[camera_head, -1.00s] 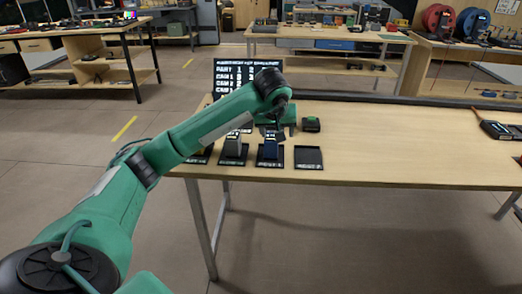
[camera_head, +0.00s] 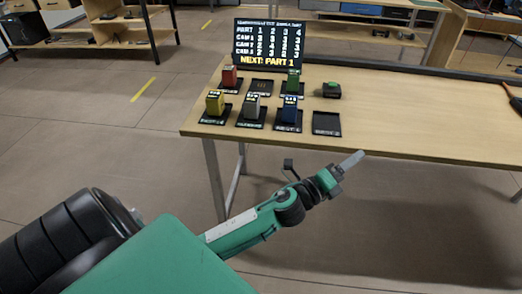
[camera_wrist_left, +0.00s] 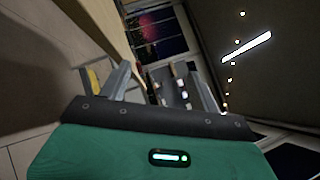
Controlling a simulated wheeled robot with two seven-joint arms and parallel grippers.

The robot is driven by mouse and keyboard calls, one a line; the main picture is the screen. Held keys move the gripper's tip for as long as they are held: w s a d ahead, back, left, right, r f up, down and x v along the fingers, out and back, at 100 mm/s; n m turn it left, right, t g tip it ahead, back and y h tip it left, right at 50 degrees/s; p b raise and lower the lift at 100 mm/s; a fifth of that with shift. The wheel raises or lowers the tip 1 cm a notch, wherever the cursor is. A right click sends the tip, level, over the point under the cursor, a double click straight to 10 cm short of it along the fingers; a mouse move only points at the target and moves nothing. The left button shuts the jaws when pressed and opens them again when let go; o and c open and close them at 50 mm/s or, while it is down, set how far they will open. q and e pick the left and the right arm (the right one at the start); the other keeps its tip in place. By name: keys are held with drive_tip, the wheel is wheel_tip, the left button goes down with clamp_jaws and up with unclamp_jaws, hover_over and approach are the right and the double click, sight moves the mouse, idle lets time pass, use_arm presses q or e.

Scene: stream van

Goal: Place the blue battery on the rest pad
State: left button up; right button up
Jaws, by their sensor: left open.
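The blue battery (camera_head: 290,109) stands upright on a black labelled pad (camera_head: 287,127) in the front row on the table. Just right of it lies an empty black pad (camera_head: 327,124) with a raised rim and no readable label; I cannot tell for certain that it is the rest pad. My left gripper (camera_head: 350,163) is off the table's front edge, below and right of the battery, touching nothing. In the left wrist view its two fingers (camera_wrist_left: 165,82) are apart with nothing between them. My right gripper is not in view.
Yellow (camera_head: 214,103), grey (camera_head: 251,106), red (camera_head: 229,77) and green (camera_head: 292,82) batteries stand on nearby pads. A back pad (camera_head: 262,88) is empty. A screen (camera_head: 269,46) stands behind; a black-green block (camera_head: 331,89) sits right. The table's middle right is clear.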

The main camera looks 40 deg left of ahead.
use_arm(q)
drive_tip(key=s+a+f+n+g+y, duration=0.35)
drive_tip(key=s+f+n, duration=0.25)
drive_tip(key=f+n, duration=0.4)
drive_tip(key=s+a+f+n+g+y, duration=0.3)
drive_tip(key=s+f+n+g+y, duration=0.25)
drive_tip(key=f+n, duration=0.4)
drive_tip(key=s+d+f+n+g+h, duration=0.1)
drive_tip(key=s+f+g, duration=0.3)
drive_tip(key=s, duration=0.5)
drive_tip(key=s+d+f+n+g+h, duration=0.1)
drive_tip(key=s+f+n+g, duration=0.2)
drive_tip(key=s+f, duration=0.4)
drive_tip(key=shift+s+d+f+n+g+h, duration=0.2)
drive_tip(key=shift+s+d+n+g+h, duration=0.25)
drive_tip(key=shift+s, duration=0.75)
